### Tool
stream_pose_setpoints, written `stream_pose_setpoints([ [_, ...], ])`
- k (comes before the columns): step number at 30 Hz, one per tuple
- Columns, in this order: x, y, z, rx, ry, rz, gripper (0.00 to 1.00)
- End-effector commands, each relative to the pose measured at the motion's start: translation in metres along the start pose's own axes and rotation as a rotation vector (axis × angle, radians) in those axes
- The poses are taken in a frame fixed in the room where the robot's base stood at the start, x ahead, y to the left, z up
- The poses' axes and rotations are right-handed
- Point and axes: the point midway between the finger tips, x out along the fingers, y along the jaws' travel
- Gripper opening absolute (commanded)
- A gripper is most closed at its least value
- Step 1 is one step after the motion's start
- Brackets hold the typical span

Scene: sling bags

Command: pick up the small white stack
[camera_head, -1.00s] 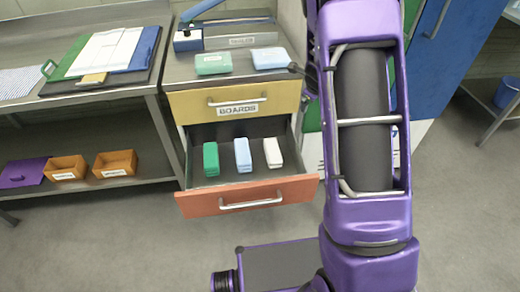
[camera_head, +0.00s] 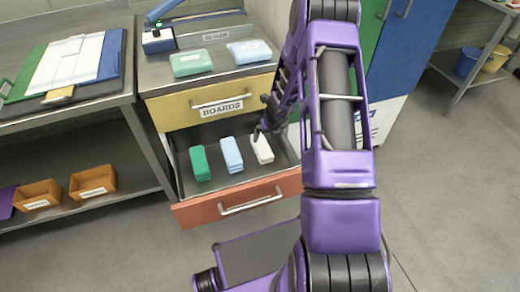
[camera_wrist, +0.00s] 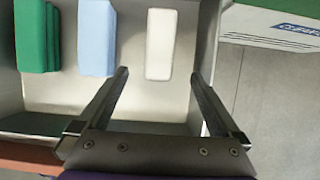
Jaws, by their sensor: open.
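The small white stack (camera_head: 262,148) lies in the open lower drawer (camera_head: 236,207), at the right of a row of three stacks. In the wrist view the white stack (camera_wrist: 161,44) is beyond the fingertips, between the lines of the two fingers. My gripper (camera_wrist: 160,76) is open and empty, its fingers pointing into the drawer. In the head view my gripper (camera_head: 264,118) is small and dark, at the drawer's right side near the white stack, and its fingers are hard to make out.
A light blue stack (camera_head: 231,154) and a green stack (camera_head: 200,163) lie left of the white one. The drawer's right wall is close to my right finger. A yellow drawer (camera_head: 215,104) marked BOARDS is above. A green and white box (camera_wrist: 270,25) stands right of the drawer.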

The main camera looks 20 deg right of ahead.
Motion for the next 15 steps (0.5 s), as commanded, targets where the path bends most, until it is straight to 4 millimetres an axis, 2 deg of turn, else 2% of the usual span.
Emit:
stream_pose_setpoints([
  [1,0.016,0.001,-0.002,-0.001,0.002,0.002,1.0],
  [7,0.058,0.001,-0.002,-0.003,0.002,0.001,1.0],
  [12,0.08,0.0,-0.001,-0.004,0.001,0.0,1.0],
  [15,0.084,0.0,0.0,-0.004,-0.001,-0.001,1.0],
])
